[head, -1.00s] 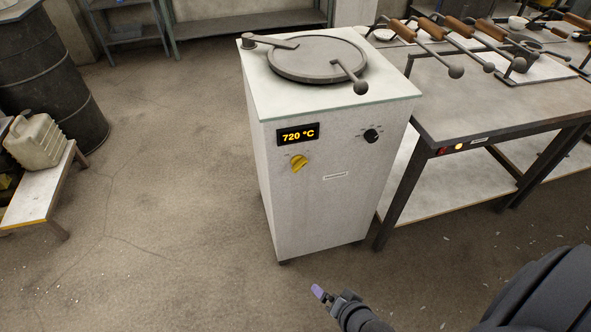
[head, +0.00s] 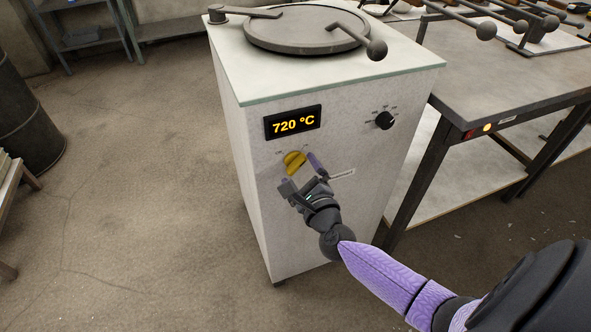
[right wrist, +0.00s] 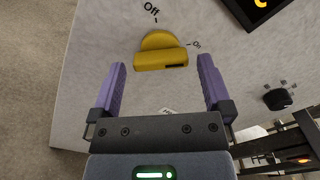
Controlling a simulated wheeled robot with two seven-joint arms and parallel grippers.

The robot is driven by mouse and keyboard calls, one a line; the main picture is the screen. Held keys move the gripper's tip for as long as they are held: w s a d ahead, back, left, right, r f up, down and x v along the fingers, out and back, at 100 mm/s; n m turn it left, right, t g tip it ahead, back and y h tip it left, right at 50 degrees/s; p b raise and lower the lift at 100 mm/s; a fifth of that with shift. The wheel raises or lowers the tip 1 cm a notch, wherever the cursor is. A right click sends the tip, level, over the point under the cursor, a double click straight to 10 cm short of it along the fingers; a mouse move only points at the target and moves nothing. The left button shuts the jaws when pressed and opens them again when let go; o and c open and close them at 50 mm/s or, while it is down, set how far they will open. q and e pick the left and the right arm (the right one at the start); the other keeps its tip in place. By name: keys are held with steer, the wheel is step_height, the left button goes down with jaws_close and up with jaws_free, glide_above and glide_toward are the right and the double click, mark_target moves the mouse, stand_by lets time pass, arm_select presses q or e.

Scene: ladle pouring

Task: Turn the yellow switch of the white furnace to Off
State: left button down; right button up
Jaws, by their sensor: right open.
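The white furnace (head: 330,200) stands in front of me, its display reading 720 °C. Its yellow switch (head: 293,160) is on the front face below the display. In the right wrist view the yellow switch (right wrist: 160,52) has a dark mark at the right end of its ridge, on the side of the "On" label; "Off" is at its upper left. My right gripper (head: 302,174) is open and empty, just below the switch. In the right wrist view its purple fingers (right wrist: 160,80) are spread wide, one to each side of the switch's line, apparently not touching it. My left gripper is out of view.
A black knob (head: 385,120) is on the furnace front at the right. A round lid (head: 305,30) with a ball-ended handle is on top. A metal table (head: 500,85) with ladles stands close on the right.

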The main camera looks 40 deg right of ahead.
steer(key=shift+x, duration=0.85)
steer(key=shift+w, duration=0.2)
steer(key=c, duration=1)
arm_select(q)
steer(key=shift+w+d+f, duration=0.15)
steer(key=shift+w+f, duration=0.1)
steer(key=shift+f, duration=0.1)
arm_select(e)
steer(key=shift+c, duration=0.2)
